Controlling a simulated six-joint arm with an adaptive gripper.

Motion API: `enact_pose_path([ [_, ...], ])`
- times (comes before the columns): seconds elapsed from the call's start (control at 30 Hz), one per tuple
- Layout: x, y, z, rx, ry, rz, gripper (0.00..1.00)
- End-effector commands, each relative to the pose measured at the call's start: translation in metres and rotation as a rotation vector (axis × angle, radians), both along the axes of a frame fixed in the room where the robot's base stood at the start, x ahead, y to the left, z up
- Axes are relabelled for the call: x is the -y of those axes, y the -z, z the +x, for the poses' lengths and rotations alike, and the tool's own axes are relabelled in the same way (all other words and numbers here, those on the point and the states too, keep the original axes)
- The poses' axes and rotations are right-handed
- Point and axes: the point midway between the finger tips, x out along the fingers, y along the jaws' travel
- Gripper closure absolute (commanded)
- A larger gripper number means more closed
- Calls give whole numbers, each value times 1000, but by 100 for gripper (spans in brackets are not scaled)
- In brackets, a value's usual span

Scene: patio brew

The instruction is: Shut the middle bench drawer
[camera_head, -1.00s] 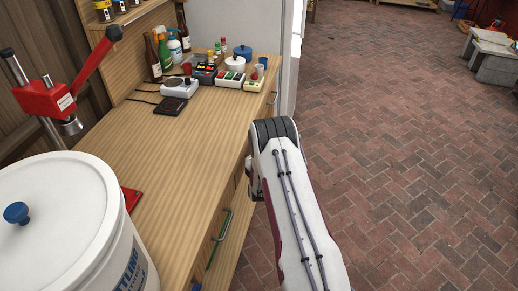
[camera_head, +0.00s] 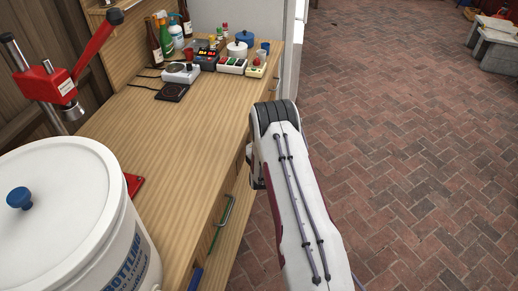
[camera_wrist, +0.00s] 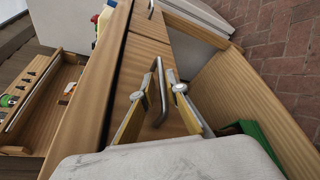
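The wooden bench (camera_head: 180,140) runs along the left of the head view. In the wrist view, a bench drawer front (camera_wrist: 155,52) with a grey bar handle (camera_wrist: 162,95) is right in front of my gripper (camera_wrist: 167,80). My gripper's two fingers are apart, one on each side of the handle; whether they touch it I cannot tell. The drawer front looks close to flush with the bench, but any small gap is hard to judge. In the head view my arm hides the gripper and this drawer. A nearer bar handle (camera_head: 222,211) shows on the bench front.
A white lidded bucket (camera_head: 75,200) and a red capping press (camera_head: 50,88) stand on the near bench. A hot plate (camera_head: 172,92), bottles and small boxes are at the far end. A green thing (camera_wrist: 258,140) lies below in the wrist view.

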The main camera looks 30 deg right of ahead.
Motion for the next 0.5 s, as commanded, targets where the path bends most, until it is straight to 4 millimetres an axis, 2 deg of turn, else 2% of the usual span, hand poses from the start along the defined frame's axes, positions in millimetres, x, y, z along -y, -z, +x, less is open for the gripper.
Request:
enact_pose_path([
  [0.5,-20,-10,-41,-2,1,1,86],
])
